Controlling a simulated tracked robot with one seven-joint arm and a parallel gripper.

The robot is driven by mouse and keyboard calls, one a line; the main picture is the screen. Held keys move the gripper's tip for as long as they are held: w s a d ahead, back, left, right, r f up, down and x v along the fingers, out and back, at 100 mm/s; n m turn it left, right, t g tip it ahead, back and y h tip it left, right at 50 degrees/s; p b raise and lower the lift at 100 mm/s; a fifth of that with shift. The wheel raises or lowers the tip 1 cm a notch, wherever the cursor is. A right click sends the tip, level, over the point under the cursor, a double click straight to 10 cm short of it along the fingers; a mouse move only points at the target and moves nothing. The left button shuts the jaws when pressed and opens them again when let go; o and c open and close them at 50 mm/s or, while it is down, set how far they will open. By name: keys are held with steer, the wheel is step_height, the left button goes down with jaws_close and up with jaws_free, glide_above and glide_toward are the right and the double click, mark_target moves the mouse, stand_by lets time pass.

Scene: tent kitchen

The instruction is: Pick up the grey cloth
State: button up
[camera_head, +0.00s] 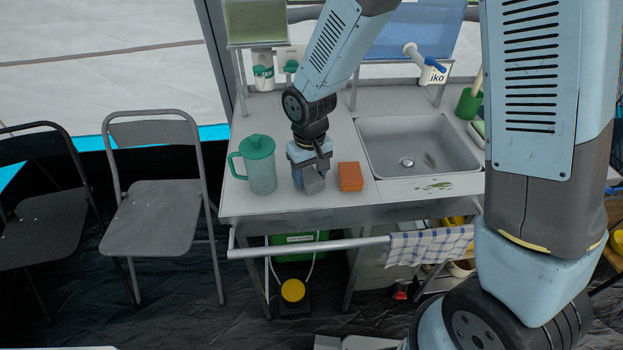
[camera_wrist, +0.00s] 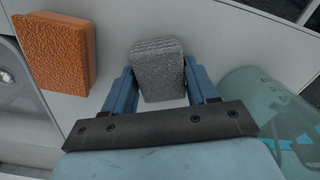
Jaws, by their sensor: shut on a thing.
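The grey cloth (camera_wrist: 158,70) is a small, thick, rough-textured block in the wrist view. It sits between the two blue fingers of my gripper (camera_wrist: 160,88), which is shut on it. In the head view my gripper (camera_head: 311,178) points down at the counter, and the grey cloth (camera_head: 314,186) shows at its fingertips. The cloth is at or just above the counter top; I cannot tell whether it touches it.
An orange sponge (camera_head: 350,176) lies close to the right of my gripper. A green-lidded pitcher (camera_head: 259,168) stands close to the left. The sink (camera_head: 415,145) is further right. A checked towel (camera_head: 428,246) hangs on the front rail. The counter's front strip is clear.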

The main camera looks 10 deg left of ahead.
steer(key=c, duration=0.3)
steer(key=shift+r, duration=0.1)
steer(key=shift+r, duration=0.25)
step_height(320, 180, up, 2)
steer(key=shift+r, duration=0.1)
steer(key=shift+s+d+r, duration=1.5)
steer(key=shift+d+r, duration=0.2)
steer(key=shift+d, duration=0.1)
steer(key=shift+s+d+r, duration=1.45)
steer(key=shift+d+r, duration=0.2)
steer(key=shift+d, duration=0.2)
steer(key=shift+s+d+r, duration=1.5)
steer(key=shift+d+r, duration=0.2)
steer(key=shift+d, duration=0.1)
